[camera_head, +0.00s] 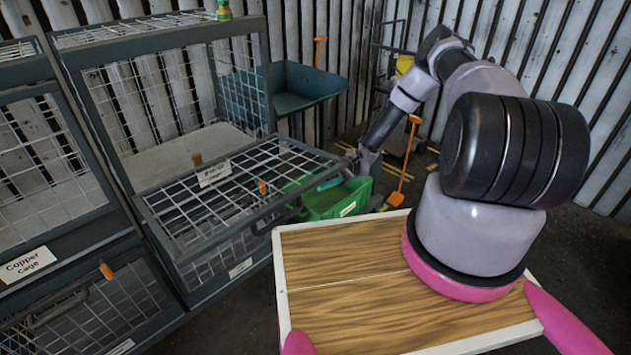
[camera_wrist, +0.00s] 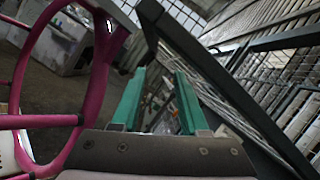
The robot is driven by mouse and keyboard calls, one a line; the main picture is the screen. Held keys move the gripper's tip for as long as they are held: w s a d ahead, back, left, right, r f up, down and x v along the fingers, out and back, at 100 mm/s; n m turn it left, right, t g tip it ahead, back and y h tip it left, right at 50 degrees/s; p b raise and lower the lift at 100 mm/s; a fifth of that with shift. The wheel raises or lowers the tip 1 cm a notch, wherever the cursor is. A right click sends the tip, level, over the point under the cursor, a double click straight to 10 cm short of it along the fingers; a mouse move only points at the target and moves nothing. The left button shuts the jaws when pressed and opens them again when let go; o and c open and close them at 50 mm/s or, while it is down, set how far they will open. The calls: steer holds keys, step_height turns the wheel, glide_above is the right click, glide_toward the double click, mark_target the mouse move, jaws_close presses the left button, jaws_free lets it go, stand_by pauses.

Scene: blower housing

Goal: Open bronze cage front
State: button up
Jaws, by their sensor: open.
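The bronze cage front (camera_head: 232,205) is a wire-mesh panel in a dark frame. It is swung down and stands out roughly level from the middle cage, whose upper opening is uncovered. A white label (camera_head: 214,173) on it is hard to read. My gripper (camera_head: 330,184) is beside the panel's outer right edge. In the wrist view its two teal fingers (camera_wrist: 158,100) are spread apart with nothing clearly held between them. A dark frame bar and mesh (camera_wrist: 225,95) run close along the right finger. I cannot tell whether they touch.
The copper cage (camera_head: 40,215) stands at the left. A green crate (camera_head: 338,200) is below and beyond my gripper, with an orange shovel (camera_head: 402,170) behind. A teal bin (camera_head: 300,85) is at the back. A wooden-topped tray (camera_head: 350,285) is in front.

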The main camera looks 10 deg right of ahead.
steer(key=v, duration=0.6)
steer(key=shift+w+r, duration=0.15)
steer(key=shift+w, duration=0.15)
steer(key=shift+a, duration=0.1)
steer(key=c, duration=0.6)
steer(key=s+f+m+y, duration=0.2)
steer(key=f+m, duration=0.1)
steer(key=s+d+f+m+t+y, duration=0.1)
steer(key=s+f+m+y, duration=0.1)
steer(key=f+m+y, duration=0.1)
steer(key=s+d+f+m+y, duration=0.1)
steer(key=s+f+m+y, duration=0.1)
steer(key=f+m, duration=0.1)
steer(key=shift+s+d+f+m+t+y, duration=0.1)
steer(key=shift+s+f+m+t+y, duration=0.1)
steer(key=shift+f, duration=0.15)
steer(key=shift+s+d+f+m+t+y, duration=0.1)
steer(key=shift+f+m+t+y, duration=0.1)
steer(key=shift+f, duration=0.2)
jaws_close()
steer(key=w+d+r+x, duration=0.1)
steer(key=r+x, duration=0.1)
steer(key=x, duration=1)
steer(key=shift+r, duration=0.3)
